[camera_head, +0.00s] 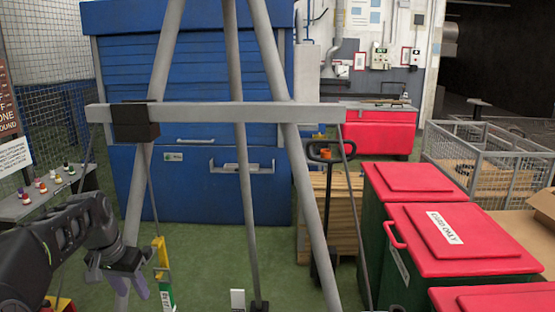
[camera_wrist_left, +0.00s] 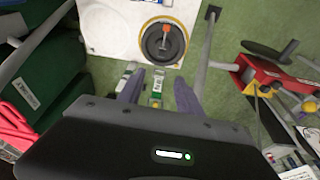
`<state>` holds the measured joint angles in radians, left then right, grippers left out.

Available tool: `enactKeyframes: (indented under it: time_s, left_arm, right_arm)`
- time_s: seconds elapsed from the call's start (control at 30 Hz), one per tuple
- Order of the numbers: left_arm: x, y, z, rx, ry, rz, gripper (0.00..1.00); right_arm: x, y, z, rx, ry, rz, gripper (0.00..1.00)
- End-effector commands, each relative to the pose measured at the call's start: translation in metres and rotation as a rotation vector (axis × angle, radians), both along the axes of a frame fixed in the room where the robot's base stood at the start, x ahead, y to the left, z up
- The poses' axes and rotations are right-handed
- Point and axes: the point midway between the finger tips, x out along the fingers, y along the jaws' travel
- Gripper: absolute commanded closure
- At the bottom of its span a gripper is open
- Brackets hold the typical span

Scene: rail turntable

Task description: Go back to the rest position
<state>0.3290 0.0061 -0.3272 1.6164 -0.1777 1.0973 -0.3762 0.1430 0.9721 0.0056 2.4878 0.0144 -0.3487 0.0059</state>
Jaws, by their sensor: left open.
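My left gripper (camera_head: 130,284) is at the lower left in the head view, pointing down with its two purple-grey fingers apart. Nothing is held between them. In the left wrist view the fingers (camera_wrist_left: 158,94) are spread, and a green-and-white item (camera_wrist_left: 156,87) shows beyond the gap, apparently lower down. A yellow-and-green upright item (camera_head: 162,272) stands just right of the gripper in the head view. My right gripper is in neither view.
A grey metal frame (camera_head: 220,112) with slanted legs stands directly ahead. Red-lidded green bins (camera_head: 455,238) fill the right. A side table (camera_head: 45,200) with small coloured pieces is at left. A white board (camera_wrist_left: 107,30) carries a round dark object (camera_wrist_left: 163,44). Green floor (camera_head: 200,240) shows between.

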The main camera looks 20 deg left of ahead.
Motion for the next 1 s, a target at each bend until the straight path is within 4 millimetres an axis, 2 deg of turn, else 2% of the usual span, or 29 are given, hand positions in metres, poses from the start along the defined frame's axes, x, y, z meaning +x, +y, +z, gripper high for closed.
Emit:
enactKeyframes:
  time_s: [0.03,0.17,0.27,0.37,0.4,0.47,0.5,0.57,0.6,0.67,0.7,0.8,0.9,1.0]
  left_arm:
    - [0.009,-0.010,-0.017,-0.010,0.007,-0.014,0.58]
    - [0.034,-0.037,-0.060,-0.028,0.012,-0.046,0.58]
    - [0.053,-0.070,-0.105,-0.051,0.019,-0.077,0.58]
    - [0.068,-0.118,-0.165,-0.088,0.028,-0.111,0.58]
    - [0.071,-0.141,-0.191,-0.105,0.033,-0.124,0.58]
    - [0.070,-0.175,-0.227,-0.133,0.040,-0.139,0.58]
    - [0.067,-0.199,-0.251,-0.151,0.046,-0.149,0.58]
    - [0.057,-0.235,-0.284,-0.180,0.056,-0.160,0.58]
    - [0.048,-0.260,-0.305,-0.200,0.065,-0.166,0.58]
    - [0.029,-0.296,-0.334,-0.231,0.078,-0.173,0.58]
    - [0.014,-0.320,-0.352,-0.250,0.089,-0.176,0.58]
    - [-0.031,-0.374,-0.388,-0.299,0.116,-0.176,0.58]
    - [-0.077,-0.416,-0.409,-0.337,0.144,-0.169,0.58]
    - [-0.113,-0.442,-0.419,-0.363,0.163,-0.162,0.58]
  right_arm:
    - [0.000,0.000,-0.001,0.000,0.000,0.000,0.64]
    - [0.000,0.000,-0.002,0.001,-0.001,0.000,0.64]
    - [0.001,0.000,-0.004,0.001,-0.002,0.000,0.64]
    - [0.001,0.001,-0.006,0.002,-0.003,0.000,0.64]
    - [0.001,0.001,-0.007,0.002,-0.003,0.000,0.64]
    - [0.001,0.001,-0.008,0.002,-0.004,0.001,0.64]
    - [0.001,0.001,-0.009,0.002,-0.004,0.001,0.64]
    - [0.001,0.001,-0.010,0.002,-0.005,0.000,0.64]
    - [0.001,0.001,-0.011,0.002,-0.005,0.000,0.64]
    - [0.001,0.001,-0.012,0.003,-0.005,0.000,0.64]
    - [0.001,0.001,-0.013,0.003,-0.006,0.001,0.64]
    - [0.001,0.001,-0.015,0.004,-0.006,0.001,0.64]
    - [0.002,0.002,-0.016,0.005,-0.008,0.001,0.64]
    - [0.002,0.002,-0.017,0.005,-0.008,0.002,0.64]
